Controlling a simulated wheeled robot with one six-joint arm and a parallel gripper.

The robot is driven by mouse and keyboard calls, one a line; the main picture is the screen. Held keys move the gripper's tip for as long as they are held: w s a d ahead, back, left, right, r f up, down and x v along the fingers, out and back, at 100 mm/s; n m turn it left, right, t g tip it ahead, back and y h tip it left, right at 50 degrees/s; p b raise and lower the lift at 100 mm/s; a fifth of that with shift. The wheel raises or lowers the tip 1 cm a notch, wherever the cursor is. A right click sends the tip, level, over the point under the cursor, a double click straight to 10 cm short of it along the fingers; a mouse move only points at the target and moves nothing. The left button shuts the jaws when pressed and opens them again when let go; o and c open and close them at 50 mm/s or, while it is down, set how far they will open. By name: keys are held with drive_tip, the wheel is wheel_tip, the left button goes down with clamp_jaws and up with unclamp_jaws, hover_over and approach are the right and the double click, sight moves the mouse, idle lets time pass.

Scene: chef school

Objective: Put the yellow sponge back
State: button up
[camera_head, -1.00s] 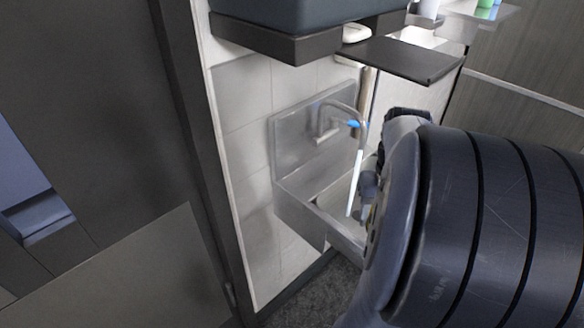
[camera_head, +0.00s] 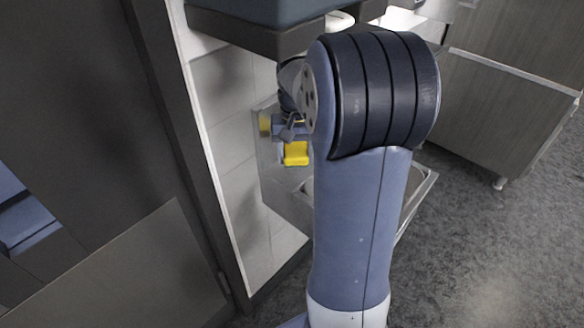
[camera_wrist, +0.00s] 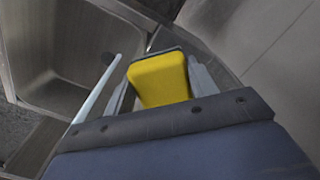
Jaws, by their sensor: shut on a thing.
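The yellow sponge (camera_wrist: 160,79) is between the two fingers of my gripper (camera_wrist: 160,82) in the wrist view, and the gripper is shut on it. A dark band shows along the sponge's far edge. In the head view, the sponge (camera_head: 296,153) shows as a yellow block below my wrist, in front of the steel sink's back panel. My arm hides most of the gripper and part of the sink there.
The steel sink (camera_head: 416,199) sits low by the tiled wall (camera_head: 226,92); its basin (camera_wrist: 50,62) is at left in the wrist view. A dark shelf (camera_head: 245,34) hangs above. A dark panel (camera_head: 80,90) stands at left.

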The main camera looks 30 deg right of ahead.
sight(292, 180)
drive_tip(key=shift+w+a+f, duration=0.2)
drive_tip(key=shift+w+f, duration=0.25)
drive_tip(key=shift+f, duration=0.35)
wheel_tip(292, 180, down, 4)
drive_tip(key=shift+f, duration=0.15)
drive_tip(key=shift+w+f, duration=0.15)
drive_tip(key=shift+f, duration=0.4)
drive_tip(key=shift+f, duration=0.15)
drive_tip(key=o, duration=0.9)
wheel_tip(292, 180, up, 8)
drive_tip(key=shift+f, duration=0.1)
